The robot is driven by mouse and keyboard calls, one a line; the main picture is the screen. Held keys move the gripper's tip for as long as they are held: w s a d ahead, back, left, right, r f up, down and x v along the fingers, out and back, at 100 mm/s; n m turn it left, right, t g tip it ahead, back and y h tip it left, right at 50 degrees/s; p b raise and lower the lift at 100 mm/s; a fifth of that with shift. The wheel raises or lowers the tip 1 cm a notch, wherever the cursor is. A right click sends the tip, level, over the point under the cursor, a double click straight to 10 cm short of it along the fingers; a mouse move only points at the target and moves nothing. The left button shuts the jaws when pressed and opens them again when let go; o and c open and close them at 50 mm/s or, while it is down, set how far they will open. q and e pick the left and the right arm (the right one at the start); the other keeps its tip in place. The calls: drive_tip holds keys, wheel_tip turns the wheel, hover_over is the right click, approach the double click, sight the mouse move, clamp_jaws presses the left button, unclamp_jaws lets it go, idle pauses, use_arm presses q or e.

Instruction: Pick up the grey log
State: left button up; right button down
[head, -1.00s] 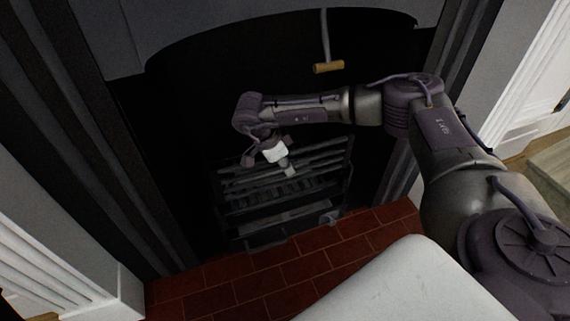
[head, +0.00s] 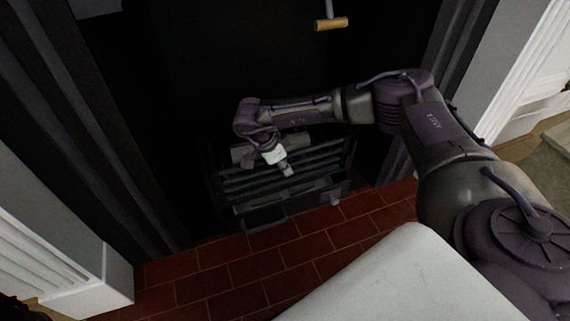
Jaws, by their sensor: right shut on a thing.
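The grey log (head: 241,155) lies crosswise above the bars of the dark fire grate (head: 290,187), inside the fireplace. My right gripper (head: 284,168) reaches over it from above and is shut on it. My wrist and the gripper's pale part cover the middle of the log, so only its two end parts show, dimly. The contact between the fingers and the log is too small and dark to make out. My left gripper is not in the head view.
The fireplace opening is dark around the grate. A handle with a wooden grip (head: 331,24) hangs above my arm. A red brick hearth (head: 240,272) lies in front. Pale surround pillars (head: 68,250) stand at the sides.

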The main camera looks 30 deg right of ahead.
drive_tip(key=shift+r, duration=0.15)
drive_tip(key=c, duration=1.2)
unclamp_jaws()
